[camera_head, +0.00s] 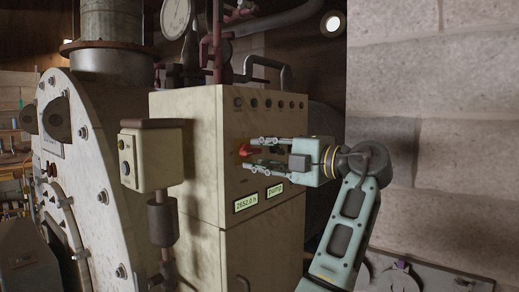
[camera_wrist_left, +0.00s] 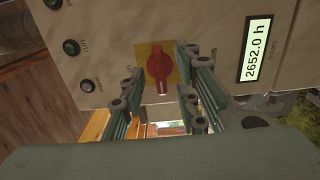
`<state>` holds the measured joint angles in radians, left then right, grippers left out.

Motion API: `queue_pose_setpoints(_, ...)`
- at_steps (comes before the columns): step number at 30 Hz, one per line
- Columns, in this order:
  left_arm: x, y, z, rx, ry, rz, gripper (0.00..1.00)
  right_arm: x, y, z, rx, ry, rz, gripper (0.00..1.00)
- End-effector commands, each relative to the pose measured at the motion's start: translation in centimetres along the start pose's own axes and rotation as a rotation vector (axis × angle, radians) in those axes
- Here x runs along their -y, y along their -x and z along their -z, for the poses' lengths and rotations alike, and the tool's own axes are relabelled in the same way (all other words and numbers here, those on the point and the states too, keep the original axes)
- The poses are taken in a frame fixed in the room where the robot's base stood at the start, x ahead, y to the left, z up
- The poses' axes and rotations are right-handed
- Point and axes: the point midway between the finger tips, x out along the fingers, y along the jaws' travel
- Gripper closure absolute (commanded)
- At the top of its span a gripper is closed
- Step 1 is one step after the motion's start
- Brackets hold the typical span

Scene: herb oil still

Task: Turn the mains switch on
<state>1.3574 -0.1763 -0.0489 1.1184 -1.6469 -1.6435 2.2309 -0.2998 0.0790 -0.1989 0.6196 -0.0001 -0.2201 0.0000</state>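The mains switch is a red rotary knob (camera_head: 246,150) on a yellow plate on the front of a beige cabinet (camera_head: 180,105). In the left wrist view the knob (camera_wrist_left: 160,68) shows whole, its pale-tipped end pointing down in the picture. My left gripper (camera_head: 254,153) reaches in from the right in the head view, pointing at the knob. In the left wrist view its open fingers (camera_wrist_left: 158,82) stand on either side of the knob, with the right finger very close to it. I cannot tell whether a finger touches it. My right gripper is not in view.
A row of small round indicators (camera_head: 270,103) is above the switch. Lit displays, an hours counter (camera_head: 246,202) and a pump label (camera_head: 275,190), are below it. A smaller control box (camera_head: 150,160) stands out to the left. A block wall (camera_head: 440,130) is at the right.

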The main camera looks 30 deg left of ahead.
Motion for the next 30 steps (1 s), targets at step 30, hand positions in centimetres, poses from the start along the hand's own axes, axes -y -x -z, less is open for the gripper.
queue_pose_setpoints(30,0.07,-1.14,-0.02,0.001,-0.003,0.0,1.0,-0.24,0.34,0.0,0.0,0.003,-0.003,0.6)
